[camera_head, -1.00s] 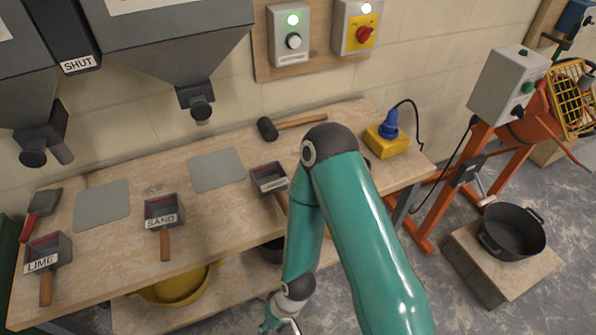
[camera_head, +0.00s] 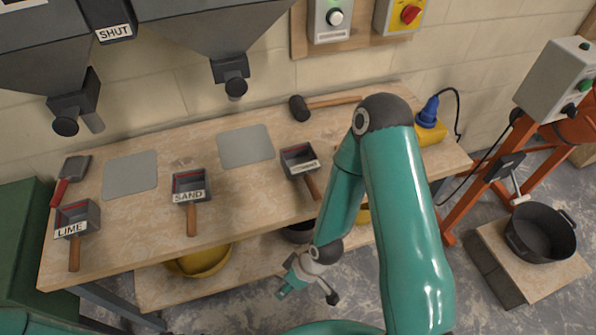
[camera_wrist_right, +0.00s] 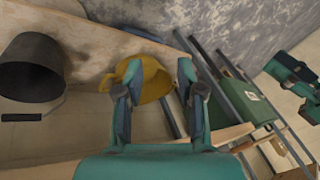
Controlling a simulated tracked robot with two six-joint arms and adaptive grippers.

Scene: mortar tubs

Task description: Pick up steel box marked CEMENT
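The steel box with a wooden handle (camera_head: 298,159) sits on the workbench, right of the SAND box; its white label is too small to read surely, but the other two read SAND and LIME. Its handle points toward the front edge. My right gripper (camera_head: 309,291) is in front of the bench, lower than its top and apart from the box. In the right wrist view the right gripper (camera_wrist_right: 160,66) has its fingers spread with nothing held between them; a yellow bowl shows beyond them. The box is not seen in that view. My left gripper is out of view.
The SAND box (camera_head: 190,185) and LIME box (camera_head: 77,214) stand to the left on the workbench (camera_head: 140,240). A mallet (camera_head: 325,103) lies behind. A yellow bowl (camera_head: 199,262) is on the lower shelf. A black pot (camera_head: 541,231) stands at right. Hopper spouts hang over the bench.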

